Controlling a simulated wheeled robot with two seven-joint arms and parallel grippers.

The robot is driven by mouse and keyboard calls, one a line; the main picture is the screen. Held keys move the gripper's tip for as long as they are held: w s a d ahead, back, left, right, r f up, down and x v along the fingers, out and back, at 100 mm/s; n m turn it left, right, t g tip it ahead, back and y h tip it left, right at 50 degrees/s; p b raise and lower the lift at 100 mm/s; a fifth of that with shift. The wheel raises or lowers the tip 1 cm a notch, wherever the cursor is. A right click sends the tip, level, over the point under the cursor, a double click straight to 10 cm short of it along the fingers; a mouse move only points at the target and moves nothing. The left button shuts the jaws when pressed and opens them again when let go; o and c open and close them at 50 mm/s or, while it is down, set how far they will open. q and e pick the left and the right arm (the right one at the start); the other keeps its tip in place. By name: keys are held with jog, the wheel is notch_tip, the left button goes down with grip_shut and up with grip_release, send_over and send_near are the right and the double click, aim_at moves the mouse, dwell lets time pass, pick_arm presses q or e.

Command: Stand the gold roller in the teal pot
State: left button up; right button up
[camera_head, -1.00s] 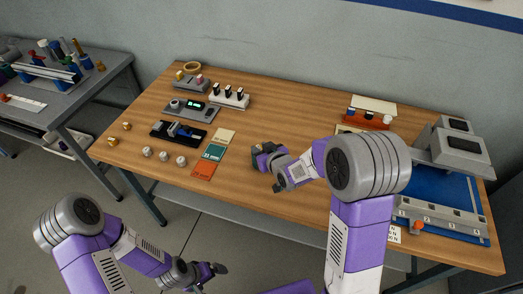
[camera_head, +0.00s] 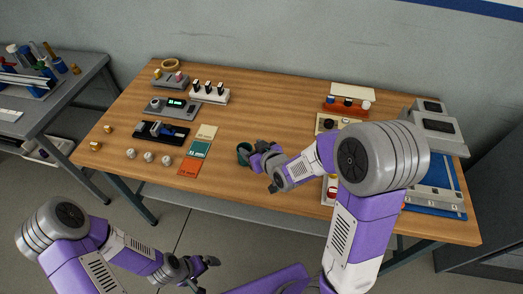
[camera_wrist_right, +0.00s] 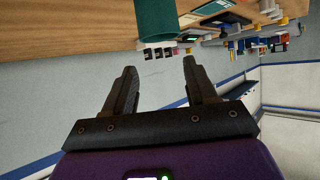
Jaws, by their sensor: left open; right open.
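The teal pot (camera_head: 244,153) is a small dark green-teal cylinder on the wooden table, just left of my right gripper (camera_head: 258,160). In the right wrist view the teal pot (camera_wrist_right: 168,20) is ahead of the open, empty fingers (camera_wrist_right: 160,68), apart from them. Two small gold pieces (camera_head: 108,129) (camera_head: 95,146) lie at the table's left edge, and another gold piece (camera_head: 157,72) is on a grey block. I cannot tell which is the gold roller. My left gripper (camera_head: 208,272) is open and empty in front of the table, below its edge.
Teal, orange and cream cards (camera_head: 199,149), several pale knobs (camera_head: 148,157) and a black tray (camera_head: 160,132) lie left of the pot. A grey machine with a blue mat (camera_head: 440,202) stands at the right. The table's middle (camera_head: 270,110) is clear.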

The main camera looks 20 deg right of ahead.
jog(key=b+v, duration=0.3)
jog(key=v, duration=0.3)
jog(key=shift+r, duration=0.15)
dwell(0.6)
